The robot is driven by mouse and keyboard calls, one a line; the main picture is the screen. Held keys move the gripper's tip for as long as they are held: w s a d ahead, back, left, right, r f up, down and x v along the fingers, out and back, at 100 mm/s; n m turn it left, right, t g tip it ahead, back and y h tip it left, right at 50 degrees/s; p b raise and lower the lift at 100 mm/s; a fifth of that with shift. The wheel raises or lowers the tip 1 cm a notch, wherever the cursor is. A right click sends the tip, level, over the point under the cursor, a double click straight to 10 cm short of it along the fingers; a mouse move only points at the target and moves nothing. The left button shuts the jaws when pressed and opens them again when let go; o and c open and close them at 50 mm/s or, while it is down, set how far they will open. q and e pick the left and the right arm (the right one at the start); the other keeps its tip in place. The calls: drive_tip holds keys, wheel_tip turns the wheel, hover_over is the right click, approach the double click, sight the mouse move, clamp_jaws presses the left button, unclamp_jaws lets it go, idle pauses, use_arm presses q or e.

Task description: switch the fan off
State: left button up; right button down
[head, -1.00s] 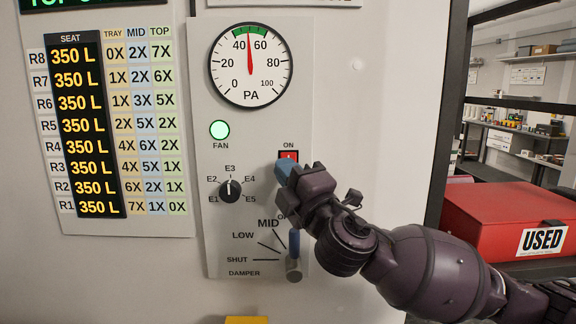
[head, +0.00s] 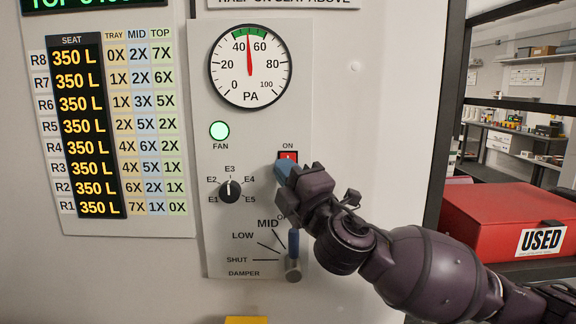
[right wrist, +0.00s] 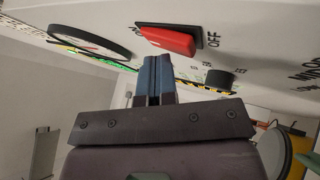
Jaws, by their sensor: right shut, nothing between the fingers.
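The fan switch (head: 288,156) is a red rocker under the ON label on the grey panel (head: 212,262). The green fan lamp (head: 219,130) is lit. My left gripper is not in view.
The gauge (head: 250,65) reads about 50. The selector knob (head: 230,189) and damper lever (head: 293,255) sit on the same panel, close to my right gripper. A red box (head: 490,215) marked USED stands on the right. A number chart hangs left.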

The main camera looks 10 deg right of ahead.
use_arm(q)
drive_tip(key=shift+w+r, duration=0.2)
use_arm(e)
drive_tip(key=shift+w+d+r, duration=0.25)
drive_tip(key=shift+r, duration=0.05)
idle(0.5)
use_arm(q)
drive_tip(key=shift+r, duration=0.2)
use_arm(e)
drive_tip(key=shift+s+a, duration=0.1)
drive_tip(key=shift+f, duration=0.2)
use_arm(q)
drive_tip(key=shift+p, duration=0.35)
use_arm(e)
drive_tip(key=shift+s+a, duration=0.1)
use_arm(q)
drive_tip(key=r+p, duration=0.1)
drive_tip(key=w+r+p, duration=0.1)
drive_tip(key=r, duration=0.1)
use_arm(e)
drive_tip(key=s, duration=0.2)
drive_tip(key=s+a, duration=0.1)
drive_tip(key=s, duration=0.1)
drive_tip(key=shift+s+r, duration=0.2)
drive_tip(key=shift+s, duration=0.15)
